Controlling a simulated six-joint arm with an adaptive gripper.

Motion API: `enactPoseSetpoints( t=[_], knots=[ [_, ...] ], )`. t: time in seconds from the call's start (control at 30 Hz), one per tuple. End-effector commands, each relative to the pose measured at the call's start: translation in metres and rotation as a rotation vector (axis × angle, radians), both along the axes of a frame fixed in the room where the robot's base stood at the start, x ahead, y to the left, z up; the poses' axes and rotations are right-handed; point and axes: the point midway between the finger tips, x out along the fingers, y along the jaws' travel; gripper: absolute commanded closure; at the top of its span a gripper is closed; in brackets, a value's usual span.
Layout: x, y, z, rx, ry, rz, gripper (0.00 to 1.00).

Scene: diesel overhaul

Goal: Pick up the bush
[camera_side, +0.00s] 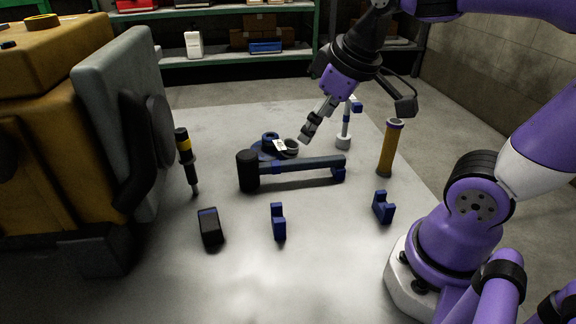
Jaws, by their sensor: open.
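A short dark grey ring (291,147), which looks like the bush, sits beside a blue round holder (268,149) in the middle of the table. A small white tag lies against it. My gripper (307,134) is tilted down to the left, with its fingertips just right of the ring and seemingly above it. The jaws are open, with nothing seen between them. How far the fingertips are from the ring cannot be told from this one view.
A long dark hammer-like tool (300,165) lies on blue supports in front. An amber cylinder (389,148) and a white-and-blue post (345,130) stand to the right. A yellow-black screwdriver (187,160) stands beside the large engine (60,110). Blue blocks (278,221) stand in front.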

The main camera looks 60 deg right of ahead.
Motion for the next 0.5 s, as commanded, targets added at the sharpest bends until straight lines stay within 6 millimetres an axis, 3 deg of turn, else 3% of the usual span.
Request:
enactPoseSetpoints(
  t=[0.17,0.3,0.5],
  knots=[
    [0.061,-0.040,0.001,-0.111,0.141,0.170,0.12],
    [0.104,-0.079,-0.018,-0.163,0.247,0.323,0.12],
    [0.137,-0.121,-0.054,-0.187,0.347,0.495,0.12]
  ],
)
